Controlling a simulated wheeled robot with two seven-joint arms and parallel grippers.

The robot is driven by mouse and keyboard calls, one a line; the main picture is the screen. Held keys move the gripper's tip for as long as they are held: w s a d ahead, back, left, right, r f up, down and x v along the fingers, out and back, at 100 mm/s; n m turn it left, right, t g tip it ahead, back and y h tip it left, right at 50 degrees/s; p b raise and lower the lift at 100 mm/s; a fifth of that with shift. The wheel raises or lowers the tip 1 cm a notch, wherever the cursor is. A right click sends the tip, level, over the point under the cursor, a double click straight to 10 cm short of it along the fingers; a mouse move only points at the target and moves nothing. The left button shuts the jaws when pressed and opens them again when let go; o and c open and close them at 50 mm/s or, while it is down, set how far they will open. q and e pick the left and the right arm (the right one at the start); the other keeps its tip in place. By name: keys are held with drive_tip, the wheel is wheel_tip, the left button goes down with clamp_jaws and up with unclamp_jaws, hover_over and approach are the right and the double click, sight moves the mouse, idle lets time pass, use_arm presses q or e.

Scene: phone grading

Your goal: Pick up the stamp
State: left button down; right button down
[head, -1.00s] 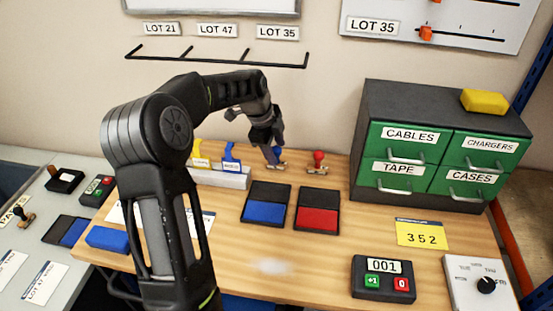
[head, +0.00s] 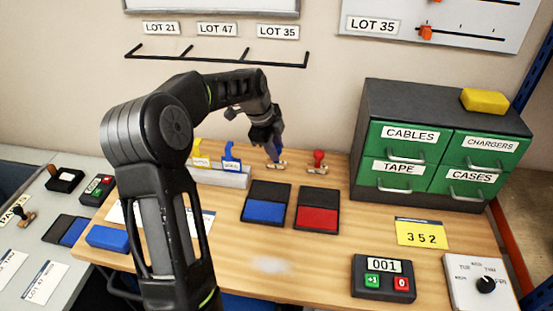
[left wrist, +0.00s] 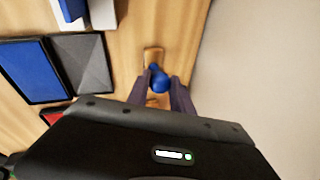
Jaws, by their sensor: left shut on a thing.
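My left gripper (head: 271,146) points down at the back of the wooden table. It is shut on the blue-handled stamp (head: 276,161), whose wooden base shows below the fingers. In the left wrist view the blue knob of the stamp (left wrist: 159,80) sits between the two fingertips (left wrist: 170,90). I cannot tell whether the base touches the table. A red-handled stamp (head: 318,161) stands upright just to the right. My right gripper is not in view.
A blue ink pad (head: 265,210) and a red ink pad (head: 318,218) lie open in front. A pale holder (head: 222,179) with yellow and blue pieces stands left. A green-drawer cabinet (head: 365,140) stands right. A counter (head: 384,278) is at the front.

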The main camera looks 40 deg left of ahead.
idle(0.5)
use_arm(q)
drive_tip(key=shift+s+d+r+b, duration=0.15)
drive_tip(key=shift+r+b, duration=0.2)
drive_tip(key=shift+b, duration=0.2)
wheel_tip(320, 180, up, 7)
drive_tip(key=shift+f+b, duration=0.2)
drive_tip(key=shift+b, duration=0.35)
drive_tip(key=s+d+b, duration=0.3)
drive_tip(key=s+d, duration=0.1)
drive_tip(key=s, duration=0.4)
drive_tip(key=s+d+b, duration=0.3)
drive_tip(key=s+d, duration=0.2)
drive_tip(key=s, duration=0.4)
drive_tip(key=shift+d+f, duration=0.15)
drive_tip(key=shift+d, duration=0.05)
drive_tip(key=shift+s, duration=0.1)
